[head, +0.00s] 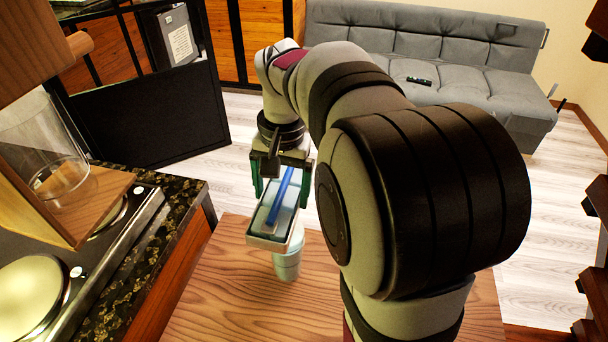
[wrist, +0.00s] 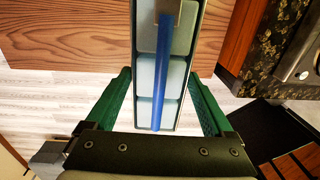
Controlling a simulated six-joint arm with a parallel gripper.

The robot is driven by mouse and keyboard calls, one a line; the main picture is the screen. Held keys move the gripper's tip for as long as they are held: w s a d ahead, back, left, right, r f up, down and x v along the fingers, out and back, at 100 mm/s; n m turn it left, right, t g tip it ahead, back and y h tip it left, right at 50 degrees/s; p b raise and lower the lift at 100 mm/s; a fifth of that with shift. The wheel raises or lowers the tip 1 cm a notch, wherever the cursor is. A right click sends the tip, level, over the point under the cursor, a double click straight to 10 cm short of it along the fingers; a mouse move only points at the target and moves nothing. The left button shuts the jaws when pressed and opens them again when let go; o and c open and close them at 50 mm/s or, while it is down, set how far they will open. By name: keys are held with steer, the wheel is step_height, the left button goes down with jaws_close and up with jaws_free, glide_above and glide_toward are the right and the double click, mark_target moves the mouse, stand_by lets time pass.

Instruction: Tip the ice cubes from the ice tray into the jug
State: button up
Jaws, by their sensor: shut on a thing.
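My gripper (head: 281,184) is shut on the ice tray (head: 267,242), with one green finger on each long side. The tray is long, narrow and pale, with a blue bar running along its middle. In the wrist view the tray (wrist: 196,45) extends away between the fingers. Pale blocks that look like ice cubes (wrist: 147,75) lie in it on both sides of the bar. A pale teal, translucent vessel that looks like the jug (head: 287,265) is on the wooden table, below the tray in the head view. The tray hides its top, so I cannot tell whether they touch.
The wooden table (head: 235,300) is otherwise clear where it shows. At left are a dark stone counter (head: 165,235) with a hob (head: 30,295) and a clear glass container (head: 50,165) on a wooden shelf. A grey sofa (head: 450,65) stands far behind.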

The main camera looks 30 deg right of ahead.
mark_target(295, 205)
steer(key=f+t+y, duration=0.1)
steer(key=t+y, duration=0.1)
steer(key=s+d+f+t+y, duration=0.1)
steer(key=shift+s+d+t+y, duration=0.1)
steer(key=shift+d+t+y, duration=0.1)
steer(key=shift+t+y, duration=0.2)
steer(key=t+y, duration=0.1)
steer(key=f+t+y, duration=0.1)
steer(key=shift+s+d+f+t+y, duration=0.15)
steer(key=shift+s+d+t+y, duration=0.05)
steer(key=shift+t+y, duration=0.1)
steer(key=f+t+y, duration=0.1)
steer(key=t+y, duration=0.1)
steer(key=f+t+y, duration=0.1)
steer(key=t+y, duration=0.1)
steer(key=shift+s+d+f+t, duration=0.1)
steer(key=shift+s+d+t, duration=0.1)
steer(key=shift+t, duration=0.1)
steer(key=t+y, duration=0.1)
steer(key=y, duration=0.1)
steer(key=f+t+y, duration=0.1)
steer(key=t+y, duration=0.1)
steer(key=shift+t, duration=0.3)
